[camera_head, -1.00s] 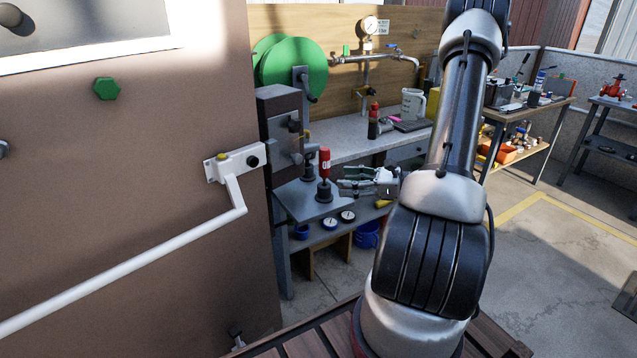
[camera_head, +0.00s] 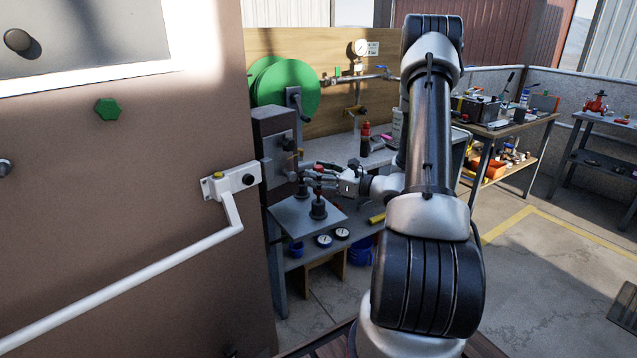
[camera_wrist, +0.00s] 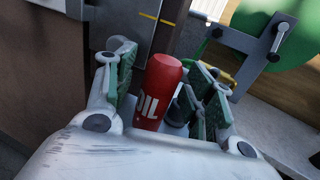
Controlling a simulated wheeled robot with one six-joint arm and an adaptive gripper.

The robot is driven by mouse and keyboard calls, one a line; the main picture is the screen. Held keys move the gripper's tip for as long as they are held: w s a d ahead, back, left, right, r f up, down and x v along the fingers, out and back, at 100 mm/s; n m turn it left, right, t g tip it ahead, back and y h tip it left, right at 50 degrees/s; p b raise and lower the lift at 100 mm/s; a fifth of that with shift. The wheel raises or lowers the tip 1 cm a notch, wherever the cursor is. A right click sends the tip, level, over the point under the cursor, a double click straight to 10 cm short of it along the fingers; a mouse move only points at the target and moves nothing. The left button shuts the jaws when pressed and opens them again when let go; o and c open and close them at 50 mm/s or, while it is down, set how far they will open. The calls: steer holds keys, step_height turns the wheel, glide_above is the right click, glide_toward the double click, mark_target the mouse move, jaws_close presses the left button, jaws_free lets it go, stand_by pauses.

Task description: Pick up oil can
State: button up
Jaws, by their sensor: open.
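The red oil can (camera_wrist: 160,88) with white lettering stands between the fingers of my gripper (camera_wrist: 168,78) in the wrist view. The fingers have green pads and are open, with the can nearer the left one; I cannot tell whether either touches it. In the head view, my gripper (camera_head: 326,174) is level with the oil can (camera_head: 319,168) and hides part of it. The can is upright on a dark round base (camera_head: 318,209) on a grey plate (camera_head: 295,214).
A second dark post stands just behind the can. A wall panel with a lever and a green reel (camera_head: 290,88) are close by. The workbench (camera_head: 335,150) behind holds a dark red-capped bottle (camera_head: 365,138). A brown door with a white bar (camera_head: 130,265) bounds the left.

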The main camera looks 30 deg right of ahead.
steer(key=c, duration=1.1)
steer(key=shift+c, duration=0.2)
